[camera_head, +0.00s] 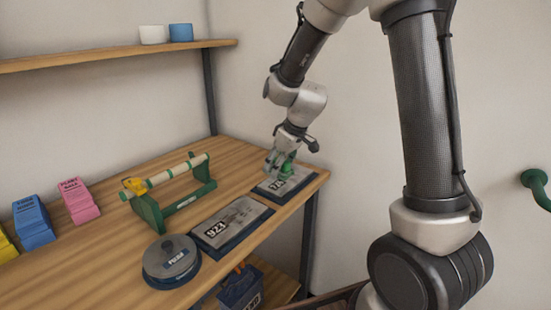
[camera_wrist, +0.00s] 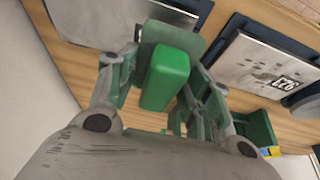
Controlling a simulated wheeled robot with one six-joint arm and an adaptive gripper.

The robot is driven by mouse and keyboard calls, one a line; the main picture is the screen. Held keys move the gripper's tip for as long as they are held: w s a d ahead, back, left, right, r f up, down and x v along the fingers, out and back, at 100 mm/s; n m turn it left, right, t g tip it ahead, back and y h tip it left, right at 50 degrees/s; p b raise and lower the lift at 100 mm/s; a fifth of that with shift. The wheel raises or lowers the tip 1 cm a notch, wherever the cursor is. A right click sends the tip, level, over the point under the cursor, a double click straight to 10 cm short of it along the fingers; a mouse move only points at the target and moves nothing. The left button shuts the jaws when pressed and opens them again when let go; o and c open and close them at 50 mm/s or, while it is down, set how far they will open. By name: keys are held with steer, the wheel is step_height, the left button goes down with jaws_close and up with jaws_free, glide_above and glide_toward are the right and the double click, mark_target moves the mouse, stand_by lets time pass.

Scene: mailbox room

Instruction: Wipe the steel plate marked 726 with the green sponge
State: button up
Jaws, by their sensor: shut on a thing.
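My gripper (camera_head: 281,160) is shut on the green sponge (camera_head: 287,169) and points down over the steel plate at the table's far right end. In the wrist view the green sponge (camera_wrist: 166,78) sits between the two fingers. That plate (camera_head: 270,189) is grey on a dark base; its label is partly hidden and small, seeming to read 726. Part of a plate (camera_wrist: 181,8) shows beyond the sponge at the top of the wrist view. The sponge is at or just above the plate; I cannot tell whether they touch.
A smudged plate marked 923 (camera_head: 236,217) lies nearer on the table (camera_head: 95,262). A round grey lidded thing (camera_head: 171,262), a green stand with a pale roller (camera_head: 178,190), and coloured boxes (camera_head: 78,200) stand to the left. A wall is close behind.

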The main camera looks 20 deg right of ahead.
steer(key=shift+r, duration=1.35)
